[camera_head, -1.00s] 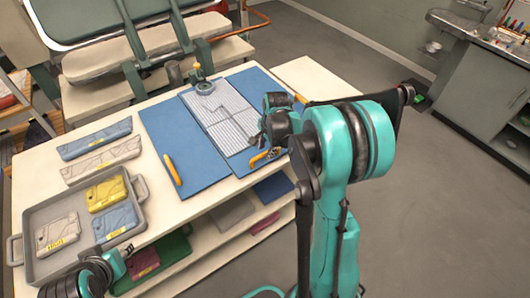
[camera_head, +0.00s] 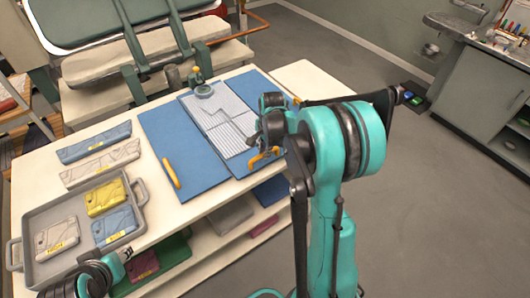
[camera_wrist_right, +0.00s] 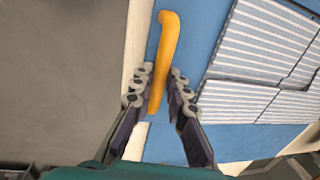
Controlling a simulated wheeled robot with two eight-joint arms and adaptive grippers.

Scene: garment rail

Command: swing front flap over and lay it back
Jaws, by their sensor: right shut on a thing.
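A blue folding board (camera_head: 165,135) lies on the table with a grey-and-white striped folded garment (camera_head: 222,120) on its middle. The garment also shows in the right wrist view (camera_wrist_right: 262,45). A yellow handle (camera_head: 263,158) sits at the board's near edge, on the front flap (camera_head: 238,166), which looks flat. My right gripper (camera_wrist_right: 158,88) is shut on this yellow handle, which stands between its fingers in the wrist view (camera_wrist_right: 163,50). The arm hides part of the board's right side. My left gripper (camera_head: 126,254) is at the lower left, by the tray; its fingers are too small to read.
A grey tray (camera_head: 137,188) with several folded packets stands at the table's left. Two flat folded cloths (camera_head: 95,142) lie behind it. Another yellow handle (camera_head: 171,172) is on the board's left panel. A shelf below holds folded cloths. A sink counter (camera_head: 480,75) stands at far right.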

